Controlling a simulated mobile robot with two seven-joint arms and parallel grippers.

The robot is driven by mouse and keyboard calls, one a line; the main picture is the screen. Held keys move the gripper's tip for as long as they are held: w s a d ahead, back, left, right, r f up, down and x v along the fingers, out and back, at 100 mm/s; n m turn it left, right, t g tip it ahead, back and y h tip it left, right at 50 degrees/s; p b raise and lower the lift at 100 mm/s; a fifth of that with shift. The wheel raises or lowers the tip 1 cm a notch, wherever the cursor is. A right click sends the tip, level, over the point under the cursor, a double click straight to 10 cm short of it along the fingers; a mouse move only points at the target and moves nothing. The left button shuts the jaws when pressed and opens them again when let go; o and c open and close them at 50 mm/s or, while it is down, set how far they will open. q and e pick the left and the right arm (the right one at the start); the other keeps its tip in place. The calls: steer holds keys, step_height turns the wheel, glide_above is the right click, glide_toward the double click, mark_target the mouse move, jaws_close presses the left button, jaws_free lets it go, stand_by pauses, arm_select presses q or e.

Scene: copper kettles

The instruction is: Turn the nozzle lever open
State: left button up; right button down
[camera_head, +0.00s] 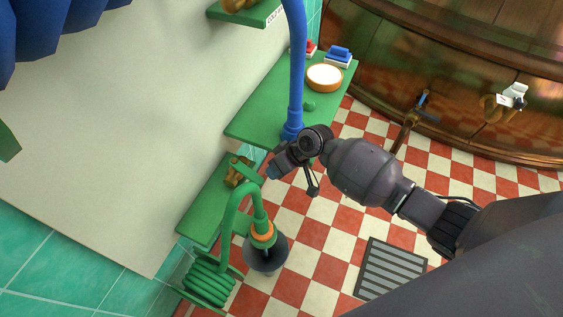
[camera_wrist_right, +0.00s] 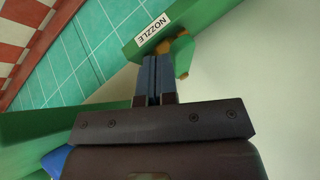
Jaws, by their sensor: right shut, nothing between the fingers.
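The nozzle lever (camera_head: 247,173) is a green handle on a brass valve (camera_head: 235,172) at the green shelf in the head view. In the right wrist view the lever (camera_wrist_right: 184,57) stands just beyond my fingertips, beside the brass fitting (camera_wrist_right: 162,48) and a white "NOZZLE" label (camera_wrist_right: 161,31). My right gripper (camera_head: 272,172) is shut and empty, with its blue fingertips (camera_wrist_right: 152,62) close to the lever. I cannot tell whether they touch it. My left gripper is not in view.
A copper kettle (camera_head: 455,60) stands behind. A floor grate (camera_head: 390,270) lies below.

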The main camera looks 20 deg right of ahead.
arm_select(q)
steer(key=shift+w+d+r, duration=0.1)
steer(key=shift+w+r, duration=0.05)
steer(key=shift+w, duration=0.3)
arm_select(e)
steer(key=shift+x, duration=0.8)
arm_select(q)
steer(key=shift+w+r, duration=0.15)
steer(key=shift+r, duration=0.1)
arm_select(e)
steer(key=shift+a+r, duration=0.1)
steer(key=shift+r, duration=0.1)
